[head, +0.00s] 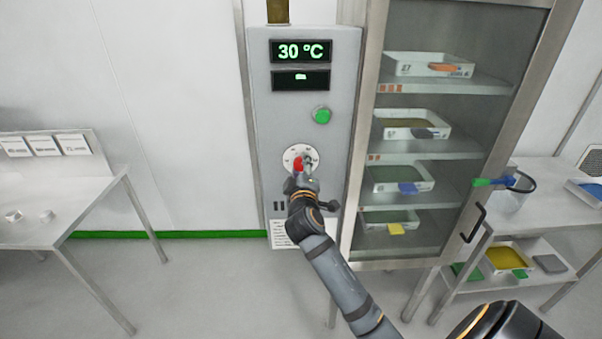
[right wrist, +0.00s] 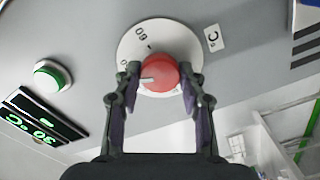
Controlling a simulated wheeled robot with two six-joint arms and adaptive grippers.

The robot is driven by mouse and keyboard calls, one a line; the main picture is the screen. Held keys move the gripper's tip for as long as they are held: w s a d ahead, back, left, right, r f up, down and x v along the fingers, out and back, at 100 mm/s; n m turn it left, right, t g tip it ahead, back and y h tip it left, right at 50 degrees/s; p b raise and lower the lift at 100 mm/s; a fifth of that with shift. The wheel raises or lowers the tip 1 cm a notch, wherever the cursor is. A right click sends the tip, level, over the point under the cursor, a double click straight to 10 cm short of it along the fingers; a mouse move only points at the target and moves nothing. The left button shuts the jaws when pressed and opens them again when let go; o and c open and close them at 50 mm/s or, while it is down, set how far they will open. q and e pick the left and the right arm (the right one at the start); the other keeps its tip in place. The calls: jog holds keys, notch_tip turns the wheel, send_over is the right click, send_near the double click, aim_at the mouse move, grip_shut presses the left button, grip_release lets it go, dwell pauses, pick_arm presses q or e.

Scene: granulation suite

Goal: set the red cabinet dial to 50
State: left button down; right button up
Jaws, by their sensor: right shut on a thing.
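The red dial (head: 298,164) sits on a round white scale plate on the grey cabinet control panel (head: 262,110). In the right wrist view the red dial (right wrist: 159,73) shows a white pointer mark on its left side, and "60" is readable on the scale plate (right wrist: 135,40). My right gripper (head: 301,172) is at the dial, its two fingers on either side of the red knob, shut on it; its fingers also show in the right wrist view (right wrist: 158,88). The display (head: 302,51) reads 30 °C. My left gripper is not in view.
A green button (head: 321,115) sits above the dial. A glass-fronted cabinet (head: 365,130) with trays on shelves stands to the right, with a black handle (head: 474,222). A metal table (head: 60,205) stands at left, and a side table (head: 545,190) at right.

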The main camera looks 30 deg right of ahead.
jog(key=shift+f+m+b, duration=0.15)
jog(key=shift+m+b, duration=0.25)
jog(key=shift+m, duration=0.4)
jog(key=o, duration=1.2)
jog(key=shift+c, duration=0.2)
jog(key=shift+s, duration=0.1)
jog(key=v, duration=0.7)
jog(key=shift+a, duration=0.15)
jog(key=shift+s, duration=0.15)
